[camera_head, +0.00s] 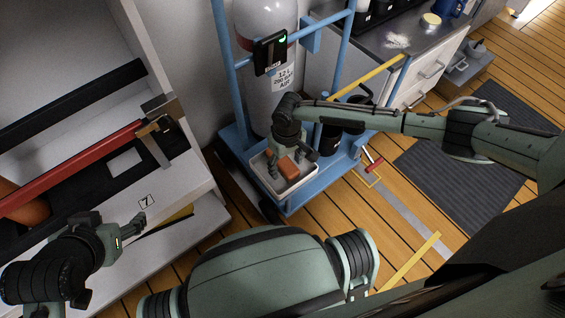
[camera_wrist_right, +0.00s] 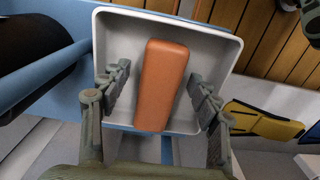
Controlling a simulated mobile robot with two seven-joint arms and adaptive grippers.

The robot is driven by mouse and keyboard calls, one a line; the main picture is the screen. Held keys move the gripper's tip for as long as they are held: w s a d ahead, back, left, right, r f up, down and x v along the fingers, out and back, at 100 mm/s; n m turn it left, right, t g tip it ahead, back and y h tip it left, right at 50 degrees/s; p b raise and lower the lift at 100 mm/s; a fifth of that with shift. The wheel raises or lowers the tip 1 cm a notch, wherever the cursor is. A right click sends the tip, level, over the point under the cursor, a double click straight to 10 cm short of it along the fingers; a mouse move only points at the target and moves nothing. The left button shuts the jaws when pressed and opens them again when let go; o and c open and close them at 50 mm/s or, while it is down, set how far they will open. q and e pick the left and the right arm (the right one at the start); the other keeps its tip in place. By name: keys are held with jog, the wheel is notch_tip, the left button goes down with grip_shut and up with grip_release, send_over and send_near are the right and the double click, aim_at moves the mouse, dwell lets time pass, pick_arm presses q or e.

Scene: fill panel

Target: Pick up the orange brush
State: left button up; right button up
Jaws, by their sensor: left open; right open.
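The orange brush (camera_head: 289,168) shows as a plain orange block in a white tray (camera_head: 258,166) on the blue cart. In the right wrist view the brush (camera_wrist_right: 162,85) lies lengthwise in the tray (camera_wrist_right: 222,48). My right gripper (camera_head: 292,166) is open above the tray. Its fingers (camera_wrist_right: 160,92) stand on either side of the brush, with a gap to it on both sides. Whether the fingertips reach down to the brush's height is hard to tell. My left gripper (camera_head: 139,226) is open and empty over the white shelf at the left, far from the brush.
The blue cart (camera_head: 302,196) carries a grey gas cylinder (camera_head: 262,100) behind the tray. A white cabinet (camera_head: 198,165) with a red bar (camera_head: 75,168) stands at the left. A counter with drawers (camera_head: 425,70) is at the back right. A dark mat (camera_head: 470,150) lies on the wooden floor.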

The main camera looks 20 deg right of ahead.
aim_at(282, 166)
pick_arm(q)
jog(key=shift+r, duration=0.2)
pick_arm(e)
jog(key=shift+f, duration=0.2)
dwell(0.3)
jog(key=c, duration=1.4)
pick_arm(q)
jog(key=shift+f, duration=0.1)
pick_arm(e)
jog(key=shift+r, duration=0.15)
jog(key=r, duration=0.2)
jog(key=a+r+p, duration=0.1)
jog(key=r, duration=0.2)
jog(key=shift+s+a, duration=0.15)
jog(key=shift+s, duration=0.05)
pick_arm(q)
jog(key=s+a+f+g+y+p, duration=0.1)
jog(key=s+a+f+g, duration=0.2)
jog(key=s+a+f, duration=0.1)
jog(key=shift+s+a+f+n+p, duration=0.15)
jog(key=shift+s+f+n+p, duration=0.15)
jog(key=shift+s+f, duration=0.15)
pick_arm(e)
jog(key=s+a+r, duration=0.3)
jog(key=a+r, duration=0.3)
jog(key=a, duration=0.4)
